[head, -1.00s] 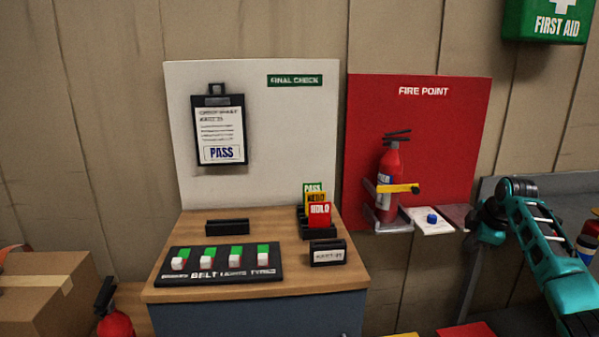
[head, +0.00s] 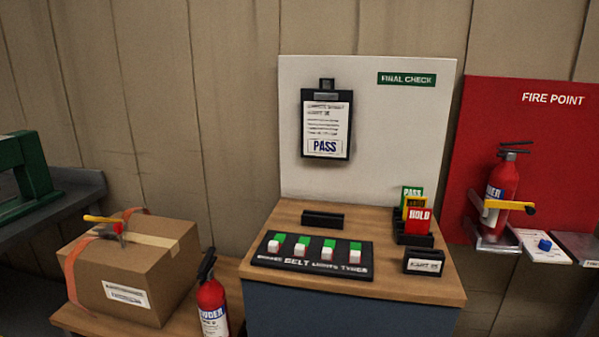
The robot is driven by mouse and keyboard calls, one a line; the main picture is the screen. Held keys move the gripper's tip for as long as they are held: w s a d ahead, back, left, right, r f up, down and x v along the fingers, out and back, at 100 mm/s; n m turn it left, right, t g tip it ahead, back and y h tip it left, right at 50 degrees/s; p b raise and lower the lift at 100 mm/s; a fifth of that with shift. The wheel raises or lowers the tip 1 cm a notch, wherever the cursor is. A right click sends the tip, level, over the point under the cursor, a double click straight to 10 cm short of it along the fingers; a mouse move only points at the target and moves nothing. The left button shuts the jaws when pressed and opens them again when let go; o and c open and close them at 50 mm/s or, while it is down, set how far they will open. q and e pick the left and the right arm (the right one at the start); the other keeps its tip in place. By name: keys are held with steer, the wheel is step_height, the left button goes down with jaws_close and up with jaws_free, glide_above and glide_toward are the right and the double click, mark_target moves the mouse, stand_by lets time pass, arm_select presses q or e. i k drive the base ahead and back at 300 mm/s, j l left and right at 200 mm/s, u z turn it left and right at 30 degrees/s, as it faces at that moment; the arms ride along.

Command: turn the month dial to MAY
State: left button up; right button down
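A small blue knob (head: 544,245) sits on a white plate (head: 533,238) at the lower edge of the red FIRE POINT board (head: 560,125), at the far right of the head view. It may be the month dial, but no month lettering can be read at this size. A red fire extinguisher (head: 503,180) stands on a grey bracket beside the plate, with a yellow strap across it. Neither of my grippers is in view.
A wooden-topped cabinet (head: 380,285) with a switch panel (head: 312,263), colored cards (head: 418,218) and a white FINAL CHECK board (head: 400,130) fills the middle. A cardboard box (head: 150,275) and another extinguisher (head: 212,305) stand left of it.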

mark_target(545, 245)
steer(key=z, duration=1.5)
steer(key=l+u, duration=0.1)
steer(key=u, duration=0.95)
steer(key=l+u, duration=0.9)
steer(key=k+l+u, duration=0.2)
steer(key=l, duration=0.15)
steer(key=k+l+u, duration=0.15)
steer(key=l, duration=0.2)
